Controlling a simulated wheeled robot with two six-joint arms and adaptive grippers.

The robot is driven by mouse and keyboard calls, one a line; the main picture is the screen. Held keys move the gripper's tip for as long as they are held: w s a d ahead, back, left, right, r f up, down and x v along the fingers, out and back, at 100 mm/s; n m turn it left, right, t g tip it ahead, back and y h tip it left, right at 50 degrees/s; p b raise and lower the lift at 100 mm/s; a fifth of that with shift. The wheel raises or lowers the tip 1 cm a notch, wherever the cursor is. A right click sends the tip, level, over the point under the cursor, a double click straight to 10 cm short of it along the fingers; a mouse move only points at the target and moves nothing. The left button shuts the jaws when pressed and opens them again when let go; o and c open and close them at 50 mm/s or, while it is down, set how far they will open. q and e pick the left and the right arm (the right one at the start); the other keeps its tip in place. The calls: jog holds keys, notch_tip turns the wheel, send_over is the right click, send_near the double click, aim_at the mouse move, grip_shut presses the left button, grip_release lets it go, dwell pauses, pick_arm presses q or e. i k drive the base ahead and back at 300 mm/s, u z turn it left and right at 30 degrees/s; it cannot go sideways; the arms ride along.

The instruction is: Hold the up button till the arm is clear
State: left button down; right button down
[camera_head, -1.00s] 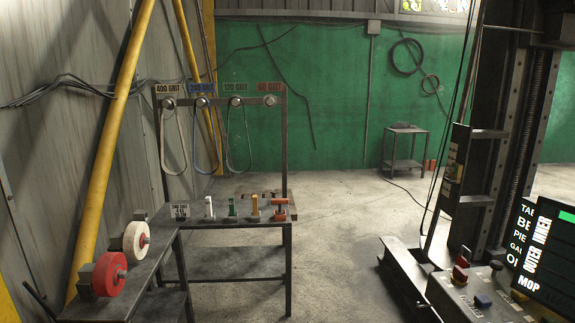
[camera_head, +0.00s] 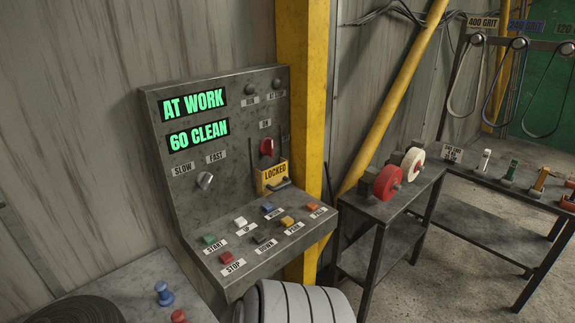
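The control console (camera_head: 190,115) stands left of centre against the wall. On its sloped desk the white UP button (camera_head: 240,222) sits between the green START button (camera_head: 209,239) and the blue button (camera_head: 267,207). The dark DOWN button (camera_head: 260,238) is below and to its right. A red STOP button (camera_head: 225,257) is at the front left, and a yellow button (camera_head: 287,220) and a red button (camera_head: 312,206) are to the right. The displays read "AT WORK" (camera_head: 193,103) and "60 CLEAN" (camera_head: 199,135). Neither gripper is in view, and nothing touches the UP button.
A yellow "LOCKED" tag (camera_head: 273,176) hangs under a red switch (camera_head: 266,147). A yellow post (camera_head: 303,100) stands just right of the console. A bench (camera_head: 400,196) with red and white wheels is further right. A grey surface (camera_head: 130,285) with blue and red knobs is at lower left.

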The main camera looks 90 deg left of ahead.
aim_at(241, 222)
jog(key=u, duration=0.05)
jog(key=k, duration=0.45)
jog(key=u, duration=1.7)
